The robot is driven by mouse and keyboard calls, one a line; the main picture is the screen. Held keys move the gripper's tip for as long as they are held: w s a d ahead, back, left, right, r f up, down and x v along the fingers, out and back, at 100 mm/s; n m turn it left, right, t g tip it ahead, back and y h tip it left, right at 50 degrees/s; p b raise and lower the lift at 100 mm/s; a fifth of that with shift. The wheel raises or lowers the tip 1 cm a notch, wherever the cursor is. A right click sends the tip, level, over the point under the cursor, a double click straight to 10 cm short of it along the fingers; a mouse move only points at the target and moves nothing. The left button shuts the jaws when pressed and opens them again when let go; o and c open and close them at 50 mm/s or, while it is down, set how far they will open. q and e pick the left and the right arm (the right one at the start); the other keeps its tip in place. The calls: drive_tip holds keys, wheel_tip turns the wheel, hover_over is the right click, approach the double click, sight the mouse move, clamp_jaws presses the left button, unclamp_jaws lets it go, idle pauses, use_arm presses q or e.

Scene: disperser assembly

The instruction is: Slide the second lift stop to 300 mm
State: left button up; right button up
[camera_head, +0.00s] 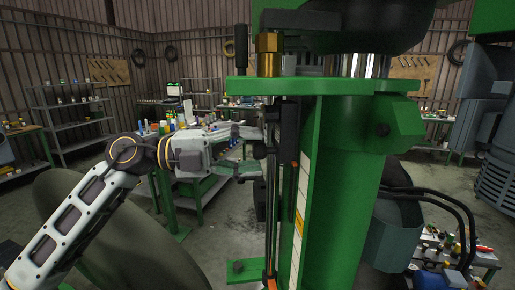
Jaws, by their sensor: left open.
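The green machine column (340,200) stands right of centre. A thin vertical rod (271,215) runs along its left side below a green bracket (270,86). A pale scale strip (300,215) with a yellow mark lies on the column; its figures are too small to read. A small dark knob-like part (259,150), which may be a lift stop, is at the rod; I cannot tell which stop it is. My left gripper (252,151) comes from the left, open, one finger above and one below the knob's height. Contact cannot be told. My right gripper is not in view.
A dark vertical bar (289,130) stands just right of the rod. A green workbench (205,190) with bottles and tools is behind my left arm. A grey bucket-like vessel (393,235) and dark hoses are right of the column. Shelves (75,120) line the back left.

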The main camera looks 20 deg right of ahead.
use_arm(q)
drive_tip(key=shift+x, duration=0.9)
clamp_jaws()
drive_tip(key=shift+f, duration=0.15)
